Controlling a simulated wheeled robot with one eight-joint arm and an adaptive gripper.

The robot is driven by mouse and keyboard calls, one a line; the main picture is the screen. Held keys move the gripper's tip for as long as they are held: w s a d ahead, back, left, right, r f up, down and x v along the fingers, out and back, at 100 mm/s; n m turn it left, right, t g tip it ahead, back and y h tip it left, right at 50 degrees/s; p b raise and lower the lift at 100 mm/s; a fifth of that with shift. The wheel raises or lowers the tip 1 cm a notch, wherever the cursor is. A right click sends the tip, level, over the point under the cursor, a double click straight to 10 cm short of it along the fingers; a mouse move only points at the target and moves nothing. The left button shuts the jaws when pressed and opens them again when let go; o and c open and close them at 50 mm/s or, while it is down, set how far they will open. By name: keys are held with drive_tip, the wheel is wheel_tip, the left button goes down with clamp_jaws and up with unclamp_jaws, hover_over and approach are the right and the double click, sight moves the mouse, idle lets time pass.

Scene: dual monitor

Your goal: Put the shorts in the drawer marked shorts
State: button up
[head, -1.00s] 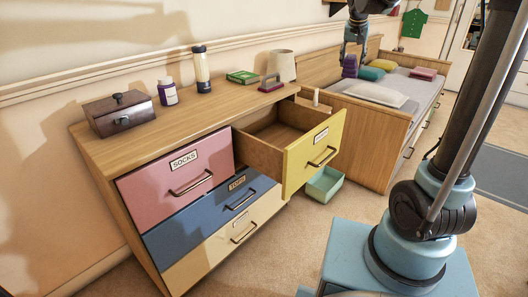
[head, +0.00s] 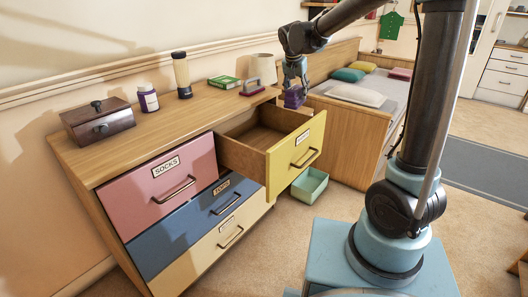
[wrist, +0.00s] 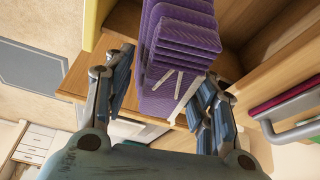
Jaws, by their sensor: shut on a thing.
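The shorts (head: 294,98) are a purple folded, ribbed bundle with white drawstrings, large in the wrist view (wrist: 180,40). My gripper (head: 295,80) is shut on them, with a finger on each side in the wrist view (wrist: 165,92). It holds them up near the far right end of the open yellow drawer (head: 295,160). The drawer is pulled out at the dresser's top right, and its visible interior is bare wood. Its label is too small to read surely. I cannot tell whether the shorts are directly over the opening.
The dresser top (head: 150,120) holds a wooden box (head: 98,121), bottles, a green box (head: 224,82), a magenta-and-grey object (head: 252,88) and a beige cup. The pink SOCKS drawer (head: 170,185) and lower drawers are shut. A green bin (head: 310,187) stands on the floor beside a bed.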

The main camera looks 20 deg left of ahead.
drive_tip(key=s+a+f+m, duration=0.2)
drive_tip(key=s+a+f, duration=0.4)
drive_tip(key=s+f, duration=0.4)
drive_tip(key=shift+h, duration=0.5)
drive_tip(key=shift+s+a+f, duration=0.1)
drive_tip(key=shift+s+f, duration=0.05)
drive_tip(key=shift+f, duration=4.7)
drive_tip(key=o, duration=1.1)
drive_tip(key=shift+f, duration=0.1)
drive_tip(key=v, duration=1.2)
